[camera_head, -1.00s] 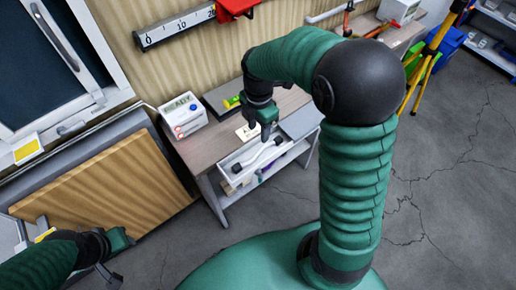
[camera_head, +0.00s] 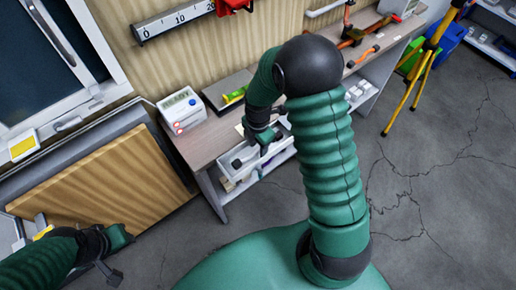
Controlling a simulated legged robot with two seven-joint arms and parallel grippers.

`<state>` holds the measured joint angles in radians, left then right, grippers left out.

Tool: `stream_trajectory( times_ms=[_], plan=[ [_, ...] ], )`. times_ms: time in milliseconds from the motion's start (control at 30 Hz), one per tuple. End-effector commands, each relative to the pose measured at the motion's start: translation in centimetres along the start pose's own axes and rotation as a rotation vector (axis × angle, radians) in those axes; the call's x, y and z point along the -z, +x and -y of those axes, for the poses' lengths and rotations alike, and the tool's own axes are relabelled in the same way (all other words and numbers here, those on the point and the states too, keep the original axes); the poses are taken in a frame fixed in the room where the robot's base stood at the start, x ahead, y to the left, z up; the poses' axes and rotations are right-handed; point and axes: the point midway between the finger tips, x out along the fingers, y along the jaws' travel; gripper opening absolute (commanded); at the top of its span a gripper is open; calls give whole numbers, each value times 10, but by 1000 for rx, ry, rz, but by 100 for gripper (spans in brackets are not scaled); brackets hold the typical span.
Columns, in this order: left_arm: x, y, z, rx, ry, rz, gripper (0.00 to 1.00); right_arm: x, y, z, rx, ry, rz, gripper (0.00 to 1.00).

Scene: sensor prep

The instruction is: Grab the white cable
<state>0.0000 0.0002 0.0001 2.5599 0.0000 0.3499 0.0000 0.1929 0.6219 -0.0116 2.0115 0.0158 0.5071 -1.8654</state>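My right gripper (camera_head: 264,146) is over the white tray (camera_head: 228,184) at the front of the workbench, low and close to its contents. The white cable (camera_head: 247,157) lies in the tray, with a dark end (camera_head: 237,163) showing left of the gripper. The gripper and arm hide the rest of the cable. I cannot tell whether the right fingers are closed or touch the cable. My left gripper (camera_head: 119,256) is at the lower left, away from the bench, with its fingers apart and nothing between them.
The workbench (camera_head: 200,143) carries a white box with a display (camera_head: 182,110) and a grey plate with a green-yellow item (camera_head: 235,95). A wooden panel (camera_head: 115,180) leans at the left. A yellow tripod (camera_head: 428,70) stands at the right. The floor (camera_head: 430,170) is clear.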

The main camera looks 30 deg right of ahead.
Motion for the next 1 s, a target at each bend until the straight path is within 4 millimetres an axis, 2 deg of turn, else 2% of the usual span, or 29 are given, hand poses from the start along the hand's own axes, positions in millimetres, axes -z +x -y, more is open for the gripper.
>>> stream_trajectory(
  times_ms=[33,200,300,767,867,1000],
  plan=[
    [0,0,0,0,0,0,36,0,0,0,0,0,0,32],
    [0,0,0,0,0,0,36,0,0,0,0,0,0,10],
    [0,0,0,0,0,0,36,0,0,0,1,0,0,0],
    [0,0,0,0,0,0,36,0,-3,-1,-1,0,0,0],
    [0,0,0,0,0,0,36,0,-12,-1,-3,0,1,0],
    [0,0,0,0,0,0,36,-1,-34,-1,-5,1,2,0]
  ],
)
